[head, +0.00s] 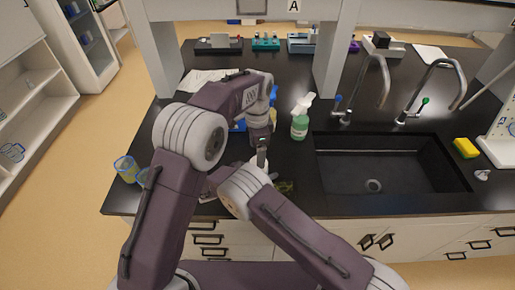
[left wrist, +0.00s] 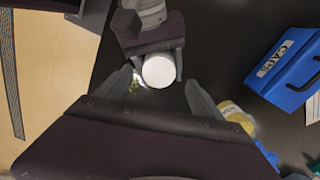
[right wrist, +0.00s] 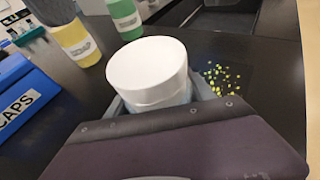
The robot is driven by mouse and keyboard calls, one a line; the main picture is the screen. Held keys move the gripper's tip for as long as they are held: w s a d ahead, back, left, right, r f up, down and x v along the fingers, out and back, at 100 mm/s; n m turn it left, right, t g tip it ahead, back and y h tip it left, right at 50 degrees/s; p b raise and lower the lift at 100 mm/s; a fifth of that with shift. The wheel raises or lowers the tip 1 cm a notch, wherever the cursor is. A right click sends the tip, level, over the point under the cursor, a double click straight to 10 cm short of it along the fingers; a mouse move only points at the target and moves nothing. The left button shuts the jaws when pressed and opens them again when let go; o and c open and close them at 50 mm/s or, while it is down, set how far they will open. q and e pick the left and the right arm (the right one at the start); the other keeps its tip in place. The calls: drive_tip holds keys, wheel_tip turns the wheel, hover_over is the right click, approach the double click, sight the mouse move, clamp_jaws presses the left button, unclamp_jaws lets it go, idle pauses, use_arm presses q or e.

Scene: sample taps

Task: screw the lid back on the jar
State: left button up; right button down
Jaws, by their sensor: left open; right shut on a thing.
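The white lid (right wrist: 147,64) sits level on top of the jar (right wrist: 168,97) in the right wrist view. I cannot tell how tightly it is seated. My right gripper (right wrist: 162,100) is shut around the jar body below the lid, with a finger on each side. In the left wrist view the lid (left wrist: 159,71) shows from above as a white disc. My left gripper (left wrist: 160,88) is open, its fingers spread wide on either side of the lid and apart from it. In the head view my arms mostly hide the jar.
A blue box marked CAPS (left wrist: 285,70) stands beside the jar. A yellow bottle (right wrist: 77,40) and a green bottle (head: 300,121) stand nearby. Yellow-green specks (right wrist: 222,80) lie on the black bench.

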use_arm(q)
drive_tip(key=n, duration=0.5)
drive_tip(key=shift+d+r, duration=0.1)
drive_tip(key=shift+r, duration=0.2)
drive_tip(key=n, duration=0.3)
drive_tip(key=shift+r+n, duration=0.2)
drive_tip(key=shift+n, duration=0.2)
drive_tip(key=n, duration=0.6)
drive_tip(key=shift+w+r, duration=0.1)
drive_tip(key=shift+r, duration=0.2)
drive_tip(key=n, duration=0.3)
drive_tip(key=shift+d+r+n, duration=0.1)
drive_tip(key=shift+r+n, duration=0.1)
drive_tip(key=shift+n, duration=0.1)
drive_tip(key=n, duration=0.6)
drive_tip(key=shift+r, duration=0.35)
drive_tip(key=n, duration=0.5)
drive_tip(key=shift+d+r, duration=0.1)
drive_tip(key=shift+r, duration=0.15)
drive_tip(key=n, duration=0.3)
drive_tip(key=shift+r+n, duration=0.2)
drive_tip(key=shift+n, duration=0.2)
drive_tip(key=shift+f, duration=0.1)
